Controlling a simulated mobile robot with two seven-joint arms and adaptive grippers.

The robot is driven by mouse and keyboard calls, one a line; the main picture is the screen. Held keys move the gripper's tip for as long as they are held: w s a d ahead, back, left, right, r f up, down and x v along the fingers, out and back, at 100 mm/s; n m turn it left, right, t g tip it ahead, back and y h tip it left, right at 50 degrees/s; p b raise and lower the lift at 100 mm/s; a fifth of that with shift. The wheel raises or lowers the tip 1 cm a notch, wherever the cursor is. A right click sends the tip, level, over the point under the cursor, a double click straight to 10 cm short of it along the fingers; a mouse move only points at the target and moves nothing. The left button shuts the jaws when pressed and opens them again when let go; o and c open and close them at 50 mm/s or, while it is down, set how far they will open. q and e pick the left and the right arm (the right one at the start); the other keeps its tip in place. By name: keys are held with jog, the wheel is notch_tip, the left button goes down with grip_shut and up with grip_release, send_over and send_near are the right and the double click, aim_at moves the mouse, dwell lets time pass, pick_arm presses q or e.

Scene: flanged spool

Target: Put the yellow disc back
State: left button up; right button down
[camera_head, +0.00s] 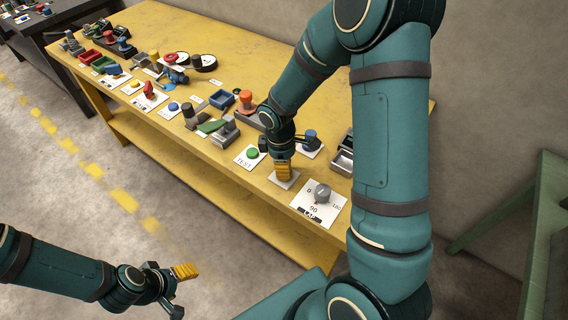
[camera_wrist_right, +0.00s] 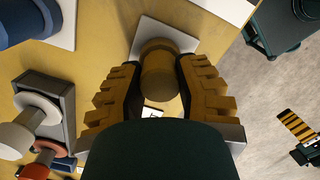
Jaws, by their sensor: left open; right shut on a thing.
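The yellow disc (camera_wrist_right: 158,75) shows in the right wrist view as a dull yellow, rounded flanged piece. It stands over a white plate (camera_wrist_right: 180,38), which also shows in the head view (camera_head: 284,183). My right gripper (camera_head: 283,172) is low over that plate in the head view, shut on the disc, with one ridged yellow finger on each side of it. I cannot tell whether the disc touches the plate. In the head view the fingers hide the disc. My left gripper (camera_head: 180,290) is open and empty, off the table above the floor at lower left.
A grey dial (camera_head: 322,192) on a white card is right of the plate. A green button (camera_head: 252,153) is to its left and a blue knob (camera_head: 311,136) behind. Several other fixtures crowd the yellow table (camera_head: 235,41) leftward.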

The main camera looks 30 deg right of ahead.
jog(key=c, duration=0.7)
grip_release()
jog(key=shift+r, duration=0.2)
notch_tip(320, 180, up, 12)
jog(key=f+p, duration=0.1)
jog(key=p, duration=0.2)
jog(key=s+a+f+m+y, duration=0.1)
jog(key=s+a+f+m, duration=0.2)
jog(key=a+f+m, duration=0.1)
jog(key=s+a+f+m+t+y, duration=0.1)
jog(key=s+a+f+m+y, duration=0.1)
jog(key=a+f, duration=0.5)
jog(key=s+a+f+m+t+y, duration=0.1)
jog(key=s+a+f+m, duration=0.4)
jog(key=f, duration=0.3)
jog(key=shift+a+f+m, duration=0.4)
jog(key=shift+a+m, duration=0.3)
jog(key=shift+m, duration=0.1)
